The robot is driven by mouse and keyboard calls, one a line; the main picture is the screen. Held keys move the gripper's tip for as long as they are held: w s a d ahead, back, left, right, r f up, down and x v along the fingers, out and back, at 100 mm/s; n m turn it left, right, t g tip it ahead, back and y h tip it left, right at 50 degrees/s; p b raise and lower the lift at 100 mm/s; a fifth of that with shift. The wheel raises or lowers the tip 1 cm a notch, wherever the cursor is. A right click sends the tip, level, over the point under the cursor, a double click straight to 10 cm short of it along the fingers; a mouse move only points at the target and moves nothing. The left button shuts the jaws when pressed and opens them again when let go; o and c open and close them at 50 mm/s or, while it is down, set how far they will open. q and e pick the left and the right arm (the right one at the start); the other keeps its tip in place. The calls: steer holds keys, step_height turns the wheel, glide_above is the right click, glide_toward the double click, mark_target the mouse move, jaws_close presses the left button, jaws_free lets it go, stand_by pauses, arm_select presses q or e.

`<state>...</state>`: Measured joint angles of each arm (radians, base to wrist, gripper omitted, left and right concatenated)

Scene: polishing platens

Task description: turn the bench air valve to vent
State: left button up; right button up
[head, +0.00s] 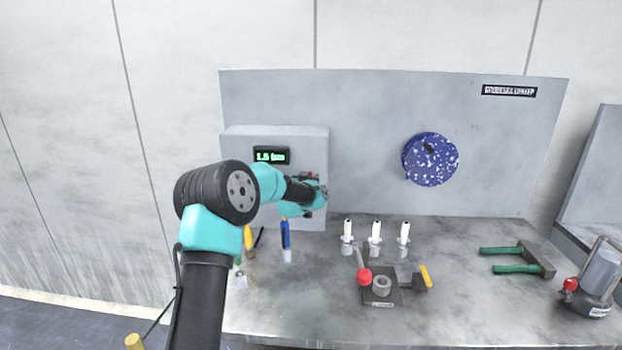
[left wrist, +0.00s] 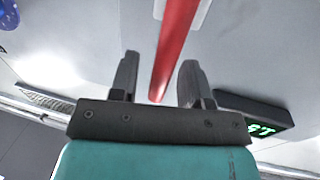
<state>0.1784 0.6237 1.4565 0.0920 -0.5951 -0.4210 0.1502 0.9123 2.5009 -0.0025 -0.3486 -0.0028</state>
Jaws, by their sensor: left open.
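The valve's red lever (left wrist: 175,45) runs between the two fingers of my left gripper (left wrist: 158,68) in the left wrist view. The fingers are open, with a gap visible on both sides of the lever. In the head view, my left gripper (head: 322,192) is at the front of the grey box (head: 240,148) on the back panel. A bit of the red lever (head: 306,175) shows just above it; my wrist hides most of the valve. A lit green display (head: 271,156) sits on the box, also visible in the left wrist view (left wrist: 258,129). My right gripper is not in view.
A speckled blue disc (head: 430,160) hangs on the back panel (head: 370,120). Yellow and blue-handled tools (head: 286,236) stand below the box.

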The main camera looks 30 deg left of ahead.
arm_select(q)
steer(key=shift+x, duration=0.9)
steer(key=shift+c, duration=0.2)
jaws_close()
